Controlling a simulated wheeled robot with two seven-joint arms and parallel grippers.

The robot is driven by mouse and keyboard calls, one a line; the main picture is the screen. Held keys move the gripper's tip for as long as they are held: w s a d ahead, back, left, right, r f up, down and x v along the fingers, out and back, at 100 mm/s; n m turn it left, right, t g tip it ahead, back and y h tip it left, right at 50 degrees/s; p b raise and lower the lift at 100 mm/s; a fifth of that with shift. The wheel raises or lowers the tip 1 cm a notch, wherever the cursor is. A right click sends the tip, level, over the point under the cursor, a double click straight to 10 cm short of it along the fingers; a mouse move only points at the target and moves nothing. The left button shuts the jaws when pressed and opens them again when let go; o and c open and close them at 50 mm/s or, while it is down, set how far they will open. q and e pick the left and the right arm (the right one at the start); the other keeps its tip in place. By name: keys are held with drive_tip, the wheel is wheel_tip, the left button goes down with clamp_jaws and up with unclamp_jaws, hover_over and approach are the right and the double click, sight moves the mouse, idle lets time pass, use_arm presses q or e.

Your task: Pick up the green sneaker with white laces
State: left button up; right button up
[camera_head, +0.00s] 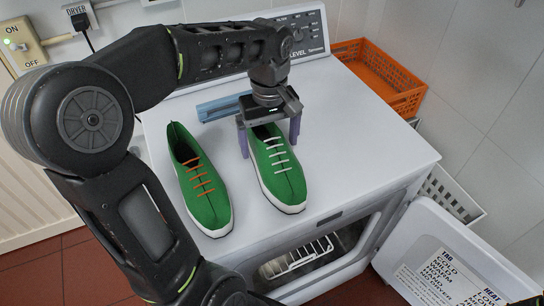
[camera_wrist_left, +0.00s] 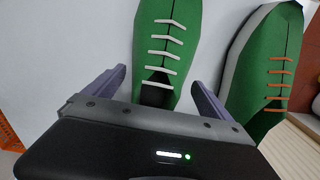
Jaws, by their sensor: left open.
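The green sneaker with white laces (camera_head: 283,178) stands on the white dryer top, toe toward the front edge. It also shows in the left wrist view (camera_wrist_left: 167,50). My left gripper (camera_head: 270,145) is open over its heel end, with one purple finger on each side of the shoe. In the wrist view the fingers (camera_wrist_left: 160,85) flank the shoe's opening, with nothing held between them. A second green sneaker, with orange laces (camera_head: 200,184), stands just left of it in the head view and to the right in the wrist view (camera_wrist_left: 265,70). My right gripper is not in view.
The dryer top (camera_head: 370,130) is clear to the right. A blue object (camera_head: 220,108) lies behind the gripper. An orange basket (camera_head: 380,75) is at the back right. The dryer door (camera_head: 450,255) hangs open at the front right, showing a rack (camera_head: 297,258) inside.

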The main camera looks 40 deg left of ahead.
use_arm(q)
drive_tip(key=shift+f, duration=0.1)
wheel_tip(320, 180, down, 5)
drive_tip(key=shift+w+p, duration=0.15)
drive_tip(key=shift+p, duration=0.4)
drive_tip(key=shift+c, duration=0.5)
drive_tip(key=c, duration=1.7)
drive_tip(key=shift+c, duration=0.2)
wheel_tip(320, 180, up, 10)
drive_tip(key=shift+b, duration=0.45)
